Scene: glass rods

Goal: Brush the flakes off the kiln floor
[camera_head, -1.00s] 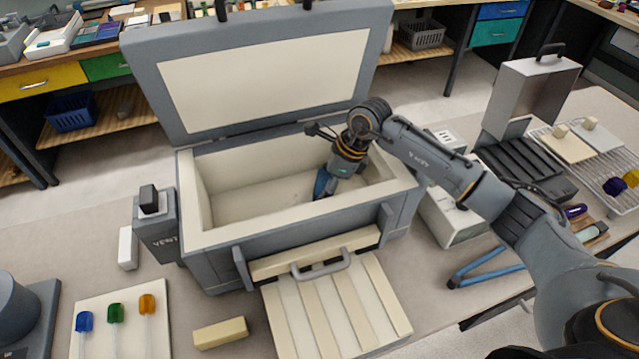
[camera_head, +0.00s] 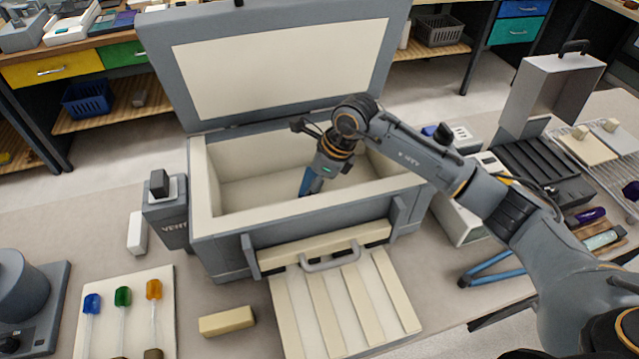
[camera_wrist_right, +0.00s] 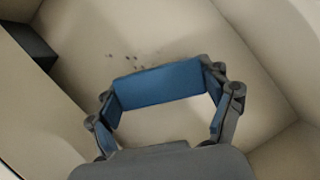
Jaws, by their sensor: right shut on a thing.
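The grey, cream-lined kiln (camera_head: 300,208) stands on the table with its lid raised. My right gripper (camera_head: 312,182) reaches down inside it. In the right wrist view the gripper (camera_wrist_right: 162,103) is shut on a blue, flat-faced tool (camera_wrist_right: 160,85), which spans between its fingers; no bristles show. Its lower end is hidden. Several small dark flakes (camera_wrist_right: 137,62) lie on the cream kiln floor (camera_wrist_right: 190,40), just beyond the tool and apart from it in the picture. I cannot make out the flakes in the head view. My left gripper is not in view.
The raised lid (camera_head: 285,65) stands behind. In front lies a slatted panel (camera_head: 345,305); a cream bar (camera_head: 226,321) and a board with coloured glass rods (camera_head: 122,305) are at left. Blue-legged tongs (camera_head: 490,270) lie at right.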

